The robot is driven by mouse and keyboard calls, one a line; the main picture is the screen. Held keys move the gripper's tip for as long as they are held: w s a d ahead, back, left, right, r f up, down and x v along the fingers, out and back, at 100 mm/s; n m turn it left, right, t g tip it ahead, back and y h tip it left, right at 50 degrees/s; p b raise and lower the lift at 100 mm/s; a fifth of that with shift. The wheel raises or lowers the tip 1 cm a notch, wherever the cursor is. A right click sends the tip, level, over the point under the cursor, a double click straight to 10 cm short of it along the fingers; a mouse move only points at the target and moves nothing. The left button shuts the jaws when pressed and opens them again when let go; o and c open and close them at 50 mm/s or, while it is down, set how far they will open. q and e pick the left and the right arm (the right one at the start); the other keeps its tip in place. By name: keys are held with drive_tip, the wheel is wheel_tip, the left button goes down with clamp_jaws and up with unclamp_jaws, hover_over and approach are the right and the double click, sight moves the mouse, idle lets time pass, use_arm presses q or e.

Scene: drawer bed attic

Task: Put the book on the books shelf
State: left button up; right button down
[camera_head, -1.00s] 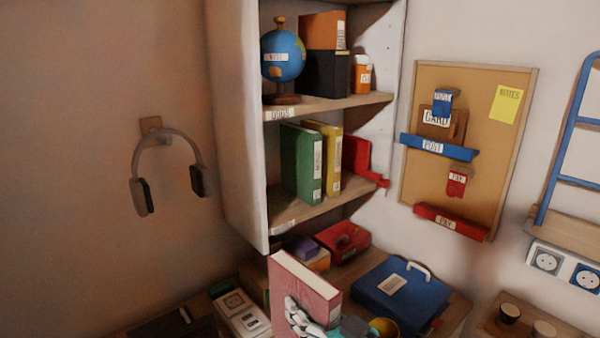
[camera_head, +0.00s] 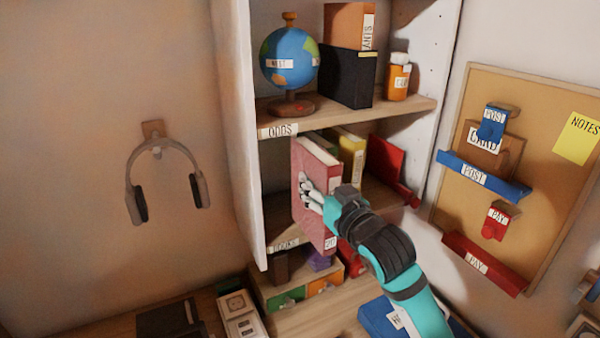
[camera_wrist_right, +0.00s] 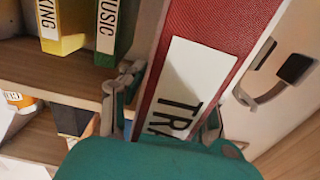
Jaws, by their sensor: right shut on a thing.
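My right gripper (camera_head: 312,194) is shut on the red book (camera_head: 318,165), which stands upright in front of the middle shelf. In the right wrist view the red book (camera_wrist_right: 225,35) has a white label with the letters "TRA", and the gripper fingers lie on both sides of it. The books shelf (camera_head: 280,222) is the middle board, with a "BOOKS" label on its front edge. On it stand a green book (camera_head: 330,142), partly hidden behind the red one, and a yellow book (camera_head: 352,158). A red bookend (camera_head: 385,165) stands right of them. My left gripper is not in view.
The upper shelf (camera_head: 345,112) holds a globe (camera_head: 290,60), boxes and an orange bottle. The cabinet's left side wall (camera_head: 238,130) is close to the held book. Free board shows left of the green book. Below are small coloured drawers (camera_head: 305,290).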

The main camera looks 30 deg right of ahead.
drive_tip(key=w+f+p, duration=0.3)
drive_tip(key=w+p, duration=0.1)
drive_tip(key=w, duration=0.9)
drive_tip(key=shift+w+d+f+p, duration=0.15)
drive_tip(key=shift+w+d+p, duration=0.1)
drive_tip(key=shift+d+p, duration=0.15)
drive_tip(key=shift+f, duration=0.2)
drive_tip(key=c, duration=1)
unclamp_jaws()
drive_tip(key=shift+o, duration=0.2)
drive_tip(key=s+b, duration=0.3)
drive_tip(key=s, duration=0.9)
drive_tip(key=shift+a, duration=0.35)
